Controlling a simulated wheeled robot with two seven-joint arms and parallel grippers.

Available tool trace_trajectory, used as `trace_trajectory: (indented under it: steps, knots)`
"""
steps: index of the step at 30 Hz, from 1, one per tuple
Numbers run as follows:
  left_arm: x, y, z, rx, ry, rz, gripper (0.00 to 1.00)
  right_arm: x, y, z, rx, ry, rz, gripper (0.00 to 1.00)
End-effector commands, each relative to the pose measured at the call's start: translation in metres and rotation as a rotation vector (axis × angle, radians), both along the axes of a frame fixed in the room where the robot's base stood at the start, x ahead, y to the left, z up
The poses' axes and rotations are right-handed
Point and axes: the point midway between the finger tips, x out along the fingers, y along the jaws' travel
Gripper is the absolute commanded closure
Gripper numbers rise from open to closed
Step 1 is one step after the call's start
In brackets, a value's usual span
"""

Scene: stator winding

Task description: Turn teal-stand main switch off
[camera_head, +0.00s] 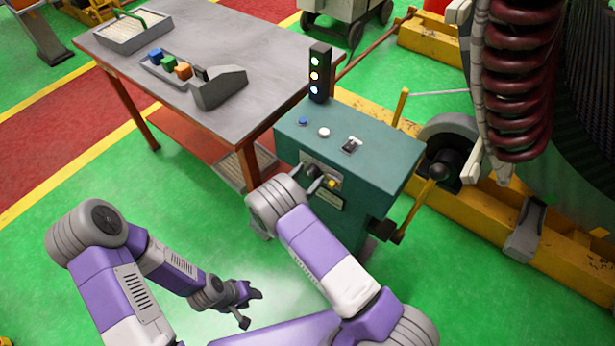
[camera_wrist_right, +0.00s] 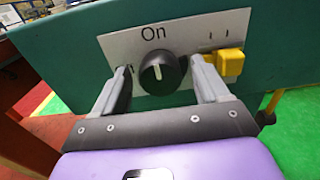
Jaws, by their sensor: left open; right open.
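The teal stand (camera_head: 390,160) is at the centre right of the head view. Its main switch is a round black knob (camera_wrist_right: 158,74) on a grey plate, under the word "On", in the right wrist view. A pale mark on the knob points roughly up at the label. My right gripper (camera_wrist_right: 160,70) is open, one finger on each side of the knob; I cannot tell whether they touch it. In the head view my arm partly hides this front panel. My left gripper (camera_head: 245,303) is open and empty, low over the green floor, away from the stand.
A yellow switch (camera_wrist_right: 230,64) is close to the right finger. The stand's top has a blue button (camera_head: 303,121), a white button (camera_head: 323,132) and a lit signal tower (camera_head: 319,75). A grey table (camera_head: 240,45) is at left; the yellow frame (camera_head: 570,235) is at right.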

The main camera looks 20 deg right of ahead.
Motion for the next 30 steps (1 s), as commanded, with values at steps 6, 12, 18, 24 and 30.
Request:
trace_trajectory:
  steps: [6, 12, 18, 24, 30]
  knots:
    - [0.0, 0.0, 0.0001, 0.0, 0.0, 0.0, 0.57, 0.0, 0.0002, 0.0002, 0.001, -0.001, 0.0, 0.44]
    - [0.0, 0.0, 0.0001, 0.0, 0.0, 0.0, 0.57, -0.0002, 0.0003, 0.0001, 0.001, -0.001, 0.0, 0.75]
    - [0.0, 0.0, 0.0001, 0.0, 0.0, 0.0, 0.57, -0.0002, 0.0005, 0.0001, -0.004, 0.005, 0.0, 0.82]
    - [0.0, 0.0, 0.0006, 0.0, 0.0, 0.0, 0.57, 0.0001, 0.0011, 0.0005, -0.036, 0.045, 0.002, 0.82]
    - [0.0, 0.0, 0.0019, 0.0, 0.0, 0.0, 0.57, 0.0003, 0.0015, 0.0008, -0.114, 0.144, 0.002, 0.82]
